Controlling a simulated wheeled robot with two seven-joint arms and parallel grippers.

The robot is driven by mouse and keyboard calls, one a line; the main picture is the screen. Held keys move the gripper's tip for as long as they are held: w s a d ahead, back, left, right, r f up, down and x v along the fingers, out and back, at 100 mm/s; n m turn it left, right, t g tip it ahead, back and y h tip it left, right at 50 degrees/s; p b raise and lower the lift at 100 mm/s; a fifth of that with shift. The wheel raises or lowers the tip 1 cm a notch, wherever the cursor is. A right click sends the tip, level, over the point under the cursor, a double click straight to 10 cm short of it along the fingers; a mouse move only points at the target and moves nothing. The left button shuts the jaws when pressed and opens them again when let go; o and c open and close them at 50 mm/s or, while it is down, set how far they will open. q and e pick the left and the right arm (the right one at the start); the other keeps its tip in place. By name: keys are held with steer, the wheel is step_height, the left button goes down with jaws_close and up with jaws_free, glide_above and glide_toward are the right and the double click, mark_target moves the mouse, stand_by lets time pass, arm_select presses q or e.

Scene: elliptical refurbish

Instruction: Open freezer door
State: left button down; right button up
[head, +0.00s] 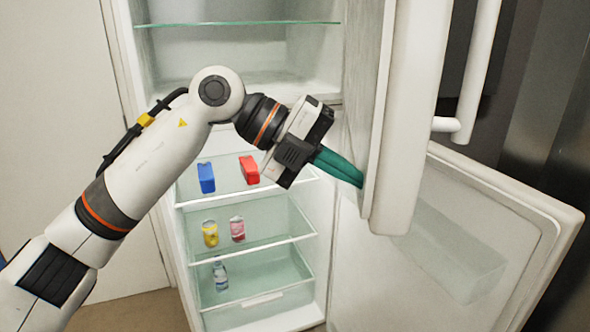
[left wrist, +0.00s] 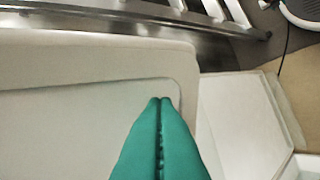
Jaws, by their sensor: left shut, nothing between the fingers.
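The fridge-freezer has an upper door (head: 408,120) and a lower door (head: 545,230), both standing open to the right. No label shows which is the freezer door. The upper door has a long white handle (head: 478,65) on its outer side. My left gripper (head: 359,181) is shut and empty, its green fingers at the inner side of the upper door near its lower edge. The left wrist view shows the closed fingertips (left wrist: 160,100) over the door's pale inner panel (left wrist: 70,120); contact is unclear. My right gripper is not in view.
The upper compartment has a glass shelf (head: 240,23) and looks empty. The lower compartment holds a blue carton (head: 206,178), a red carton (head: 249,169), a yellow can (head: 210,233), a pink can (head: 237,229) and a bottle (head: 220,275). Dark panels (head: 550,80) stand at the right.

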arm_select(q)
steer(key=d, duration=0.2)
steer(key=s+d, duration=0.1)
steer(key=d, duration=0.4)
steer(key=shift+s, duration=0.35)
steer(key=shift+a, duration=0.1)
